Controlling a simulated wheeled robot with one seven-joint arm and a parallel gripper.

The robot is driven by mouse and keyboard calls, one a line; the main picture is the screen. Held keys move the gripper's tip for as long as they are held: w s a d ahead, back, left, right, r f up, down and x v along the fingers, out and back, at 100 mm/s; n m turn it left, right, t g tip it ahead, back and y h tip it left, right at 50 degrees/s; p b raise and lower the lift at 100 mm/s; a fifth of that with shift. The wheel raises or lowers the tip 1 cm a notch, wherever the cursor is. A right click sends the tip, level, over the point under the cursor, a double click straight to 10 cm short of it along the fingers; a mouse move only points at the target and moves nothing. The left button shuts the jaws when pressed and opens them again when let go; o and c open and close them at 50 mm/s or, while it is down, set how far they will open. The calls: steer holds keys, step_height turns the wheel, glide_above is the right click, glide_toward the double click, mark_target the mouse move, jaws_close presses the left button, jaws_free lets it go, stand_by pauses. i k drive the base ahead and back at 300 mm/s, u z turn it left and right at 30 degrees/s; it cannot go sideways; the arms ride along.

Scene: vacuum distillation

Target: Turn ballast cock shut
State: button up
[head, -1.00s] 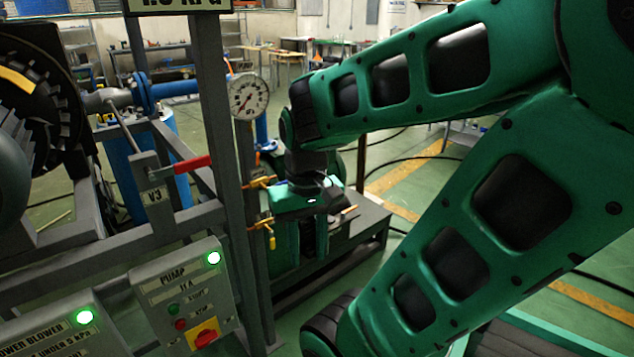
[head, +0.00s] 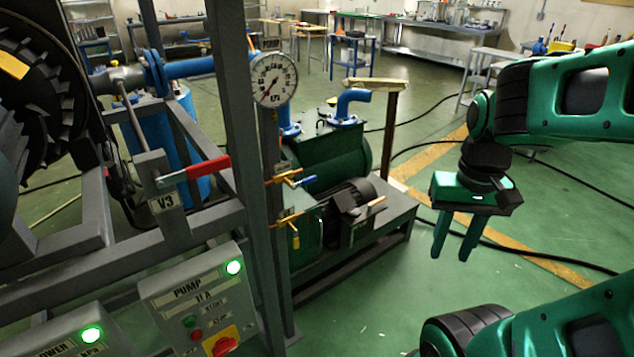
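Several small cocks show by the grey post and the green vacuum pump (head: 335,155). A brass cock with a blue handle (head: 300,181) sits on a short pipe right of the post, its handle roughly level. Below it, a cock with a yellow handle (head: 295,238) has the handle hanging down. A tan handle (head: 371,207) points up to the right at the dark motor. No readable label shows which is the ballast cock. My gripper (head: 451,258) is open and empty, fingers pointing down, well right of the cocks and touching nothing.
A pressure gauge (head: 273,79) is on the post. A red lever valve marked V3 (head: 193,176) and the pump control box (head: 199,303) with a lit green lamp stand left. The pump's grey base (head: 391,228) juts toward my arm. Black hoses cross the green floor.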

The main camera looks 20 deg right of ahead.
mark_target(312, 178)
steer(key=z, duration=0.8)
steer(key=k, duration=0.4)
steer(key=u, duration=0.65)
